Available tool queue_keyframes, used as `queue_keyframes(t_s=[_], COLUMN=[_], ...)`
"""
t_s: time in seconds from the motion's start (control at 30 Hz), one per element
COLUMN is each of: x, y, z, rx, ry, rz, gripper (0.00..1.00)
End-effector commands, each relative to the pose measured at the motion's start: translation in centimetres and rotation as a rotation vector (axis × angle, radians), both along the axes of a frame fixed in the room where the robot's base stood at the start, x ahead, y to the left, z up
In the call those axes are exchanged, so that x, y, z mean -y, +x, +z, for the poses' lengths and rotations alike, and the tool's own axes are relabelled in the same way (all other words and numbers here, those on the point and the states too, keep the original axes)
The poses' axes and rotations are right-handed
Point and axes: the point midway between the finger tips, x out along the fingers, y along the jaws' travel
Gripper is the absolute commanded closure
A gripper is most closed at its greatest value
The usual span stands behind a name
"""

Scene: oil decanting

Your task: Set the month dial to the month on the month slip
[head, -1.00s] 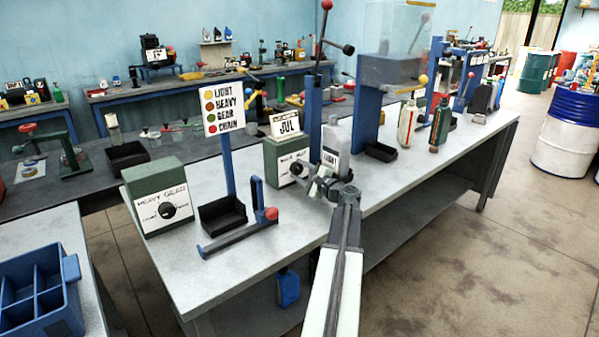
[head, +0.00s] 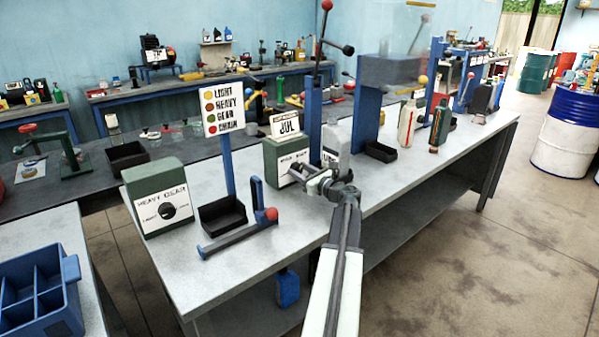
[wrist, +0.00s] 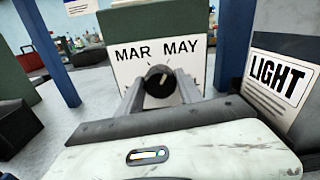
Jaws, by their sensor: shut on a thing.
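The month dial is a green box (head: 268,158) with a white face, on the near bench. In the wrist view its face (wrist: 127,66) shows MAR and MAY above a black knob (wrist: 158,80) with a pale pointer mark, tilted up and slightly right. Other months are hidden behind my gripper. The month slip (head: 285,124) stands on top of the box and reads JUL. My gripper (wrist: 160,88) is shut on the knob, one finger on each side. In the head view my gripper (head: 299,170) reaches the front of the box from the right.
A blue post (head: 313,115) rises behind the dial. A black tray (head: 223,214), a blue lever stand (head: 258,200) and another green dial box (head: 160,190) stand to the left.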

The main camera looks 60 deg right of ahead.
Motion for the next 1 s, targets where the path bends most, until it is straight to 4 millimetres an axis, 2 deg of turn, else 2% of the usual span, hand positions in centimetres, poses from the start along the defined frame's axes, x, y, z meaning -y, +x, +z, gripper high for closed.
queue_keyframes(t_s=[1.0], x=[0.13], y=[0.04], z=[-0.02], rx=[0.291], ry=[0.871], rz=[0.003], gripper=[0.98])
